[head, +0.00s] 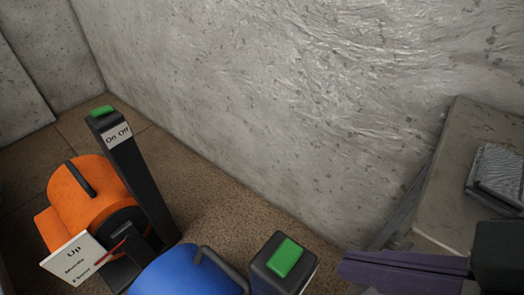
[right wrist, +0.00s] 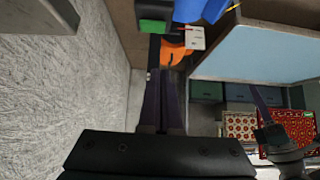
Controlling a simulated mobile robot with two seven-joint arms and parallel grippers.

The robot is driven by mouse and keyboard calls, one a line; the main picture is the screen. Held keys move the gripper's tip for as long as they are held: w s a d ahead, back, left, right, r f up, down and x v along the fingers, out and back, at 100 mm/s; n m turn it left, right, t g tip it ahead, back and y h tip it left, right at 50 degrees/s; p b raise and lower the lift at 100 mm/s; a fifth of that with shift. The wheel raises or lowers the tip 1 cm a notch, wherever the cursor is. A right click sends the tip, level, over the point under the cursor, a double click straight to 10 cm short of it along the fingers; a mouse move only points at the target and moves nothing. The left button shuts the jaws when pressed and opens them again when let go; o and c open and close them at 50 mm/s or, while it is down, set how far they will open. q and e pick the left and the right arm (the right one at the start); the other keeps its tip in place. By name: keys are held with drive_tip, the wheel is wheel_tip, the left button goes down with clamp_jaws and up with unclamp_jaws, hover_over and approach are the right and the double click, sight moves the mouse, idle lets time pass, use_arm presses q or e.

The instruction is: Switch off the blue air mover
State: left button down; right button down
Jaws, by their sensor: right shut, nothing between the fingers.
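The blue air mover (head: 185,274) is at the bottom of the head view, cut off by the edge. Its dark post has a green switch (head: 286,258) on top. The switch (right wrist: 153,26) and part of the blue body (right wrist: 198,10) also show at the top of the right wrist view. My right gripper (head: 346,266) comes in from the right, its purple fingers shut and empty, pointing toward the post with a gap between. Its fingers (right wrist: 164,78) show together in the right wrist view. What looks like my left gripper (right wrist: 262,108) shows there at the right; its jaws are unclear.
An orange air mover (head: 90,195) stands left, with a green-topped post (head: 128,160) labelled On Off and a white sign (head: 74,259). A concrete wall (head: 270,90) rises behind. A grey bench (head: 455,190) stands right. Brown floor (head: 215,205) is clear beside the wall.

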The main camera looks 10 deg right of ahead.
drive_tip(key=b, duration=0.4)
hover_over(270, 260)
drive_tip(key=s+d, duration=0.2)
drive_tip(key=f, duration=0.7)
drive_tip(key=shift+s+f, duration=0.15)
drive_tip(key=shift+s, duration=0.05)
wheel_tip(270, 260, down, 2)
drive_tip(key=shift+a+f+b, duration=0.1)
drive_tip(key=shift+f+b, duration=0.15)
drive_tip(key=shift+b, duration=0.5)
drive_tip(key=shift+f, duration=0.6)
